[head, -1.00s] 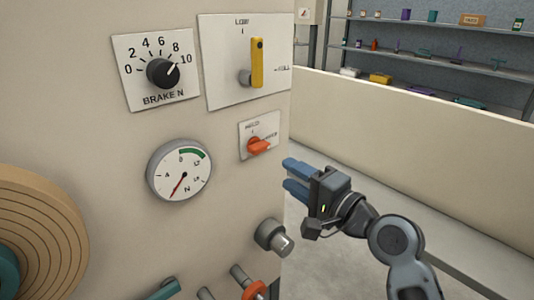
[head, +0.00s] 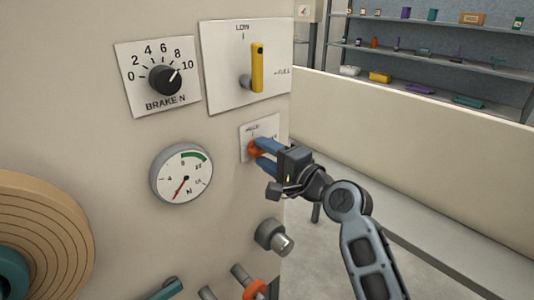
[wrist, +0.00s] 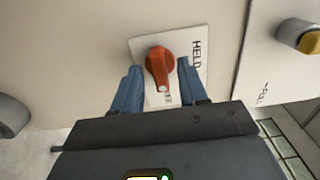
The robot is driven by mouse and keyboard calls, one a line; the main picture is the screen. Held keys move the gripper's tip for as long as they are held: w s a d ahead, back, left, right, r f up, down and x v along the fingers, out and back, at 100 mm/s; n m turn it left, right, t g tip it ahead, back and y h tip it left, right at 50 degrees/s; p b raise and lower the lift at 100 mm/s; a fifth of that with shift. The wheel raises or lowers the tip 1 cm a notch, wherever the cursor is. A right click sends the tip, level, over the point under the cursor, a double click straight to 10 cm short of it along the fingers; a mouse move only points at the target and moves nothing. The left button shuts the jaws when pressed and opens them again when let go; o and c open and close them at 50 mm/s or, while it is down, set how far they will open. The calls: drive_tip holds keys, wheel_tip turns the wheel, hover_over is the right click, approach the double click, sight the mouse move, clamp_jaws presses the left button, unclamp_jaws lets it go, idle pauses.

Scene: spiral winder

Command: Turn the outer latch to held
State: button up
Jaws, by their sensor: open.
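The latch is an orange-red knob (head: 253,150) on a small white plate (head: 246,134) near the panel's right edge, largely hidden by my fingers in the head view. In the wrist view the knob (wrist: 158,66) shows whole. Its white-marked end points down toward a partly hidden label, not at the word HELD (wrist: 196,56) on the right. My gripper (head: 264,153) is open at the plate, its blue fingers around the knob. In the wrist view my gripper (wrist: 160,84) has one finger on each side of the knob, with gaps visible.
Above is a yellow lever (head: 257,68) marked LOW and FULL. To the left are the brake dial (head: 165,79) and a round gauge (head: 182,175). A grey cylindrical knob (head: 272,238) juts out below. A low cream wall (head: 410,120) stands right of the panel.

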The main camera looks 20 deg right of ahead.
drive_tip(key=shift+c, duration=0.4)
clamp_jaws()
drive_tip(key=shift+f+n+b, duration=0.15)
drive_tip(key=shift+n+b, duration=0.25)
drive_tip(key=shift+b, duration=0.05)
drive_tip(key=n+b, duration=0.2)
drive_tip(key=n, duration=0.1)
drive_tip(key=shift+f+b, duration=0.1)
drive_tip(key=shift+b, duration=0.2)
drive_tip(key=n+b, duration=0.7)
drive_tip(key=n, duration=0.3)
drive_tip(key=shift+b, duration=0.4)
drive_tip(key=shift+n+b, duration=1.35)
drive_tip(key=shift+n, duration=0.65)
